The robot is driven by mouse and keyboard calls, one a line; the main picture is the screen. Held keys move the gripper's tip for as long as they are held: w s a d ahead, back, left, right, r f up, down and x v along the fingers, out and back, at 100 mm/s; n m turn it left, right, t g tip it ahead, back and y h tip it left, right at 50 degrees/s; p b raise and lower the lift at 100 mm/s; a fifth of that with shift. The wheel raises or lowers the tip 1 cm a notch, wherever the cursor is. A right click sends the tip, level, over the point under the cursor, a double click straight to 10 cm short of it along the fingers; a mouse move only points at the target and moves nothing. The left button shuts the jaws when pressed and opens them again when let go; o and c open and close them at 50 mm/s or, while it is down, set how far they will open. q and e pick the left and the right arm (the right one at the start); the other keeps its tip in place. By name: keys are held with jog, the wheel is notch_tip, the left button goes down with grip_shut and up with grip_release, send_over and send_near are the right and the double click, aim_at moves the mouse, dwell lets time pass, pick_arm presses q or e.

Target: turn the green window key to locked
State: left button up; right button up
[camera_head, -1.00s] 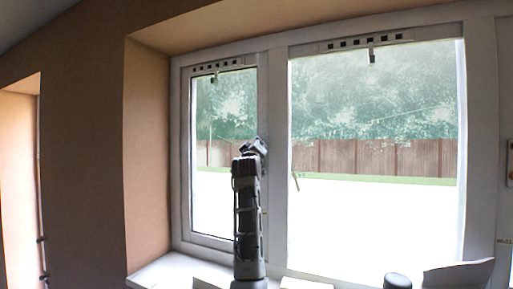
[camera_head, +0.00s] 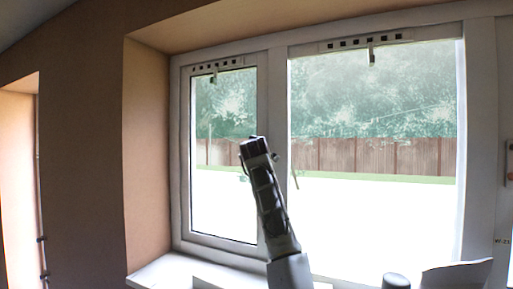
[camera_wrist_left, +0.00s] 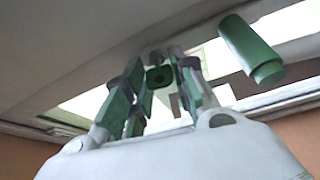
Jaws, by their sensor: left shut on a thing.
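A small green piece, which I take to be the green window key (camera_wrist_left: 158,77), sits between the fingertips of my left gripper (camera_wrist_left: 160,68) in the left wrist view. The gripper is shut on it. A larger green cylinder (camera_wrist_left: 250,48) stands out from the frame to the right of the fingers, apart from them. In the head view my left arm reaches up in front of the post between the two panes, and its wrist hides the gripper and key. The key's lock angle cannot be told. My right gripper is not in view.
The white window frame (camera_head: 279,100) holds a narrow left pane and a wide right pane. A small lever (camera_head: 295,181) shows right of the post.

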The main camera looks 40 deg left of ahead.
pick_arm(q)
jog(key=shift+r+n+g, duration=0.1)
jog(key=shift+n+g, duration=0.2)
jog(key=shift+n, duration=0.6)
jog(key=o, duration=1)
jog(key=shift+a, duration=0.1)
jog(key=shift+o, duration=0.2)
jog(key=v, duration=1.2)
jog(key=shift+r, duration=0.1)
